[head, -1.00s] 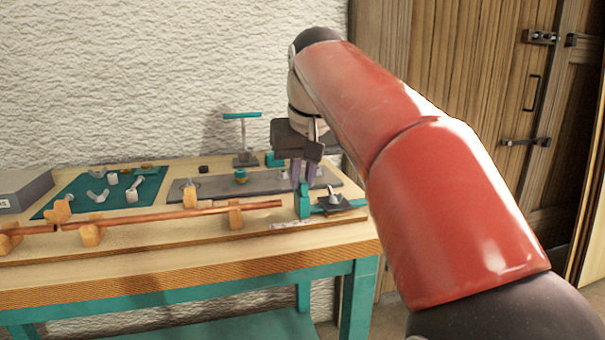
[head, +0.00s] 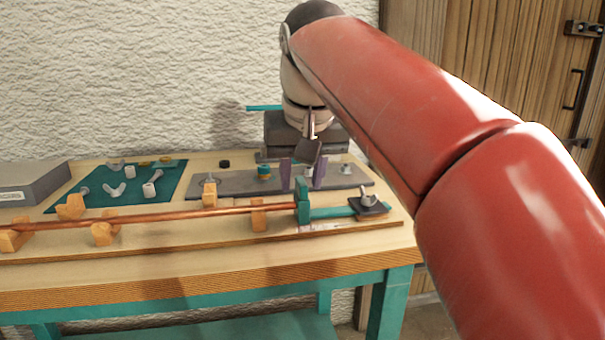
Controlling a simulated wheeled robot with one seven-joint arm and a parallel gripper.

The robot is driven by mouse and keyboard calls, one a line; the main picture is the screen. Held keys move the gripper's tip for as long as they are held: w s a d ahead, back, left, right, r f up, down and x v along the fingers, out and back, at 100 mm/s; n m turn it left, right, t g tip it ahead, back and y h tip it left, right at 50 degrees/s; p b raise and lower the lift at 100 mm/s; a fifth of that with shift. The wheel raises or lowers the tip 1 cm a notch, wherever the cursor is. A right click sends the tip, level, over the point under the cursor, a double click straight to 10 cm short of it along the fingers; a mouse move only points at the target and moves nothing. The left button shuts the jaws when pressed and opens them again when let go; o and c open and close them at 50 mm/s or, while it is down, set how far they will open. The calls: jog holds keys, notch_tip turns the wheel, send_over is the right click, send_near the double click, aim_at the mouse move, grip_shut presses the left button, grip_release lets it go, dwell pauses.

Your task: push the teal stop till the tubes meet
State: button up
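The teal stop (head: 302,200) stands upright at the right end of the copper tubes (head: 180,217). The tube end appears to touch its left face. A teal bar (head: 330,212) runs right from the stop to a dark clamp with a knob (head: 369,205). The tubes lie in line across wooden blocks, and no gap between them shows at this size. My gripper (head: 303,174) is open, with its two purple fingers apart. They show just above and around the top of the stop; whether they touch it I cannot tell.
Orange wooden blocks (head: 258,215) carry the tubes. Behind lies a grey plate (head: 235,184) with bolts and a brass-coloured piece. A teal mat (head: 120,200) with small fittings and a grey box (head: 30,183) are at the left. The bench front is clear.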

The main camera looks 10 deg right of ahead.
jog(key=shift+r, duration=0.15)
jog(key=p+v, duration=0.2)
jog(key=v, duration=0.5)
jog(key=shift+r, duration=0.25)
jog(key=shift+s, duration=0.25)
